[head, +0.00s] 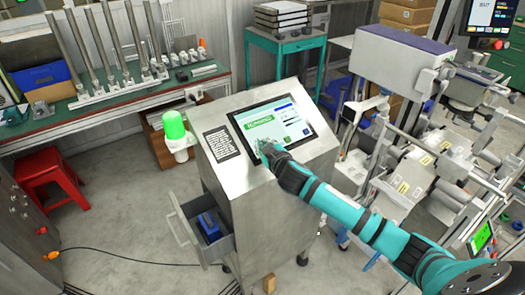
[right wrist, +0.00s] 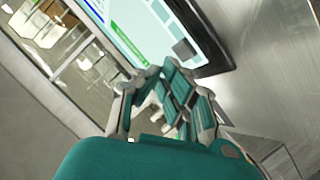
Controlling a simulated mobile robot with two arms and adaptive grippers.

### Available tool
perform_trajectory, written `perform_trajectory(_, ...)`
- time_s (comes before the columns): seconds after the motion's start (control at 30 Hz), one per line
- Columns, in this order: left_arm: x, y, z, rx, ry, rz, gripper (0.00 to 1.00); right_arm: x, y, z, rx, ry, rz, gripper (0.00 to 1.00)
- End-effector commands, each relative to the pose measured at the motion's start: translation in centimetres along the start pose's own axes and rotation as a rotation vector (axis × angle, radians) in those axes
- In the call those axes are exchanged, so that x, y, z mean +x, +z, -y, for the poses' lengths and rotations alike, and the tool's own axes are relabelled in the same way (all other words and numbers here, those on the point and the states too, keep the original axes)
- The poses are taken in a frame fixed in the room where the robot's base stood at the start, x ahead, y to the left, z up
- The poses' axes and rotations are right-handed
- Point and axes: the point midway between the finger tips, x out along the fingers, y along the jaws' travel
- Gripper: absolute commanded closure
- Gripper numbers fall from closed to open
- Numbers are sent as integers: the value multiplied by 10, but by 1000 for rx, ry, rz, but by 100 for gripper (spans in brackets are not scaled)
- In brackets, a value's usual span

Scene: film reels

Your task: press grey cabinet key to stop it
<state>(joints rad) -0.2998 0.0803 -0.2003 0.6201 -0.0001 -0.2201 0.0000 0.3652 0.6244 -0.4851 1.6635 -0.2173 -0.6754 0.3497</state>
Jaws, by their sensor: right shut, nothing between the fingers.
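The grey cabinet (head: 260,195) stands in the middle of the head view with a sloped top. Its touchscreen (head: 291,113) is lit and shows a green banner and several small fields; the screen (right wrist: 150,32) also fills the top of the right wrist view. A dark grey square key (right wrist: 184,49) shows near the screen's corner there. My right gripper (head: 266,149) is shut and empty over the screen's lower left part, hiding what lies behind it. Its fingers (right wrist: 168,90) point toward the screen. I cannot tell whether they touch it. My left gripper is not in view.
A lit green lamp (head: 174,124) stands at the cabinet's left side. An open drawer (head: 187,226) holding a blue item juts out below. Machinery with rollers (head: 425,170) stands close on the right.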

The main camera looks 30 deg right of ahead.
Motion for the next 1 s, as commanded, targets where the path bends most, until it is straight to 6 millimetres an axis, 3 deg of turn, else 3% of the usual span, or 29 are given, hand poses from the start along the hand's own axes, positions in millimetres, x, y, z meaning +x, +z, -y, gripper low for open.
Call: perform_trajectory(1.0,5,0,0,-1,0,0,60,6,4,4,0,0,0,100)
